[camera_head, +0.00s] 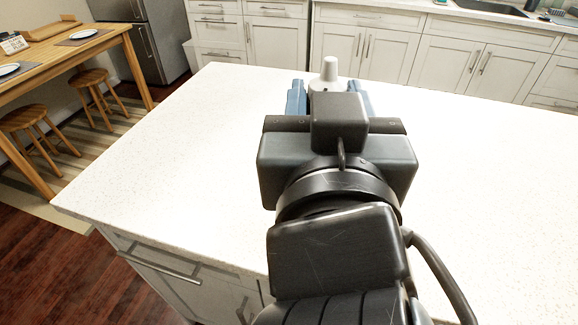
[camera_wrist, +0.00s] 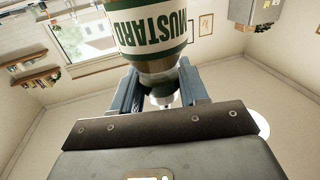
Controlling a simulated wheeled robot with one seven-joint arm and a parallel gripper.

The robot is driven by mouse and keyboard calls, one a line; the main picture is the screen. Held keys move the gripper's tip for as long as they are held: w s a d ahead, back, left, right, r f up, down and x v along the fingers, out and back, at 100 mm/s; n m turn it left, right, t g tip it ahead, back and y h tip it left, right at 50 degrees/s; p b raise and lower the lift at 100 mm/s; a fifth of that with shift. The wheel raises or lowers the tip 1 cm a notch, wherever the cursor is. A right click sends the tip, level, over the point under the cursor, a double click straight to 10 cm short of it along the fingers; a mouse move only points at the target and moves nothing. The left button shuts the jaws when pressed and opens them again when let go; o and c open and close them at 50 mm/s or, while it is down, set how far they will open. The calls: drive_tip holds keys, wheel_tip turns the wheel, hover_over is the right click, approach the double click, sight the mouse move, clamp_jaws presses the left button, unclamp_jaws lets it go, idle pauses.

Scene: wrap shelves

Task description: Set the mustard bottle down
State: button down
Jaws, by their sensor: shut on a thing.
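The mustard bottle shows in the wrist view (camera_wrist: 150,35) with a green and white label whose lettering is upside down in the picture. Its narrower end lies between the blue fingers of my gripper (camera_wrist: 162,88), which is shut on it. In the head view my gripper (camera_head: 329,96) points away from me over the far part of the white countertop (camera_head: 170,150). Only the pale top of the bottle (camera_head: 329,70) shows there beyond my gripper. The rest is hidden, and I cannot tell whether the bottle touches the counter.
The countertop is clear to the left and right of my arm. Beyond it stand white cabinets (camera_head: 380,48) with a sink (camera_head: 492,6). At the left are a wooden table (camera_head: 75,50) with plates and wooden stools (camera_head: 92,78). A fridge (camera_head: 150,35) stands behind.

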drive_tip(key=shift+d, duration=0.55)
drive_tip(key=shift+w+f+h+b, duration=0.15)
drive_tip(key=shift+h+b, duration=0.15)
drive_tip(key=shift+b, duration=0.2)
drive_tip(key=w+a+f+b, duration=0.1)
drive_tip(key=w+a+f, duration=0.6)
drive_tip(key=f, duration=0.3)
drive_tip(key=shift+w+a+f, duration=0.15)
drive_tip(key=shift+w+f, duration=0.05)
drive_tip(key=shift+w, duration=0.45)
drive_tip(key=shift+b, duration=0.3)
drive_tip(key=shift+f, duration=0.15)
drive_tip(key=c, duration=0.6)
unclamp_jaws()
